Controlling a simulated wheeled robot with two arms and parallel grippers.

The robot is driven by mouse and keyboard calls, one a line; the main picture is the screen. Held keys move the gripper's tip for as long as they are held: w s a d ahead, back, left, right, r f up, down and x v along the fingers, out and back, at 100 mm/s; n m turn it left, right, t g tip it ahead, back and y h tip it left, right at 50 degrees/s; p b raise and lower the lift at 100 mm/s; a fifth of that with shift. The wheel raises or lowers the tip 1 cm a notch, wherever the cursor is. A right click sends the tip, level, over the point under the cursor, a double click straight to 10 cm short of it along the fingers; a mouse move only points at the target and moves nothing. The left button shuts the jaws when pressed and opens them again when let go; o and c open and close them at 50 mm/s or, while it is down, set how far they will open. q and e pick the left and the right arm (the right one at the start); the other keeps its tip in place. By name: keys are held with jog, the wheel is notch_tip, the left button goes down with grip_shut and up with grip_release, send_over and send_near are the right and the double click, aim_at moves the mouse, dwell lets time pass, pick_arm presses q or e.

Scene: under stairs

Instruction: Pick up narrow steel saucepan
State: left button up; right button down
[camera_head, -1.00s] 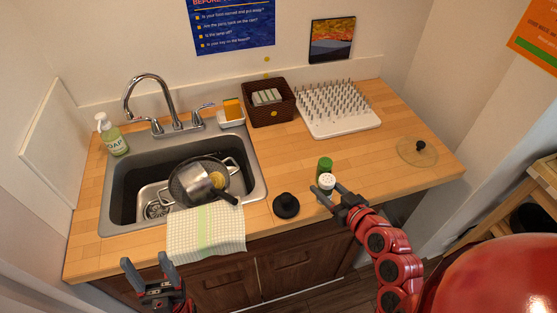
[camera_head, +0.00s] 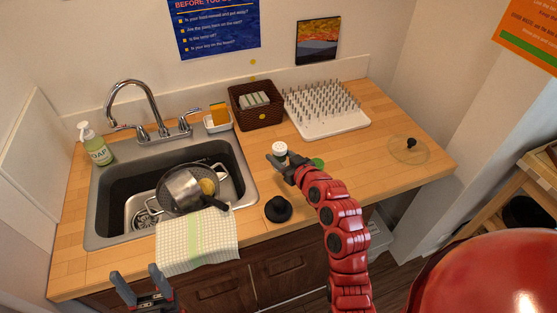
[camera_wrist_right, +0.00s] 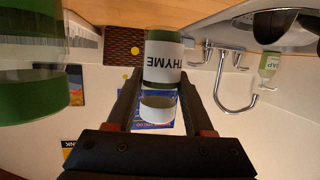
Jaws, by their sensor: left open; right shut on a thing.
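The steel saucepan (camera_head: 182,188) lies tilted on its side in a dark round pan (camera_head: 168,205) in the sink, its black handle pointing to the lower right. A yellow round thing (camera_head: 207,187) is beside it. My left gripper (camera_head: 136,275) is open and empty, in front of the counter, below and left of the towel. My right gripper (camera_head: 279,160) is shut on a white-capped thyme jar (camera_head: 280,149) above the counter, right of the sink. The jar's THYME label (camera_wrist_right: 163,62) shows upside down between the fingers in the right wrist view.
A green-topped jar (camera_head: 318,163) stands right of my right gripper. A black knobbed lid (camera_head: 278,210) lies at the counter's front, and a checked towel (camera_head: 197,242) hangs over the front edge. A basket (camera_head: 240,97), peg rack (camera_head: 335,128) and glass lid (camera_head: 400,154) occupy the counter.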

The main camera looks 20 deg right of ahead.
jog(key=f+p, duration=0.2)
jog(key=shift+w+a+f, duration=0.2)
jog(key=shift+w+f, duration=0.15)
jog(key=shift+w, duration=0.05)
jog(key=shift+s+f, duration=0.1)
jog(key=shift+f, duration=0.35)
jog(key=shift+f+b, duration=0.2)
jog(key=shift+b, duration=0.2)
jog(key=shift+c, duration=1.4)
grip_release()
jog(key=shift+r, duration=0.1)
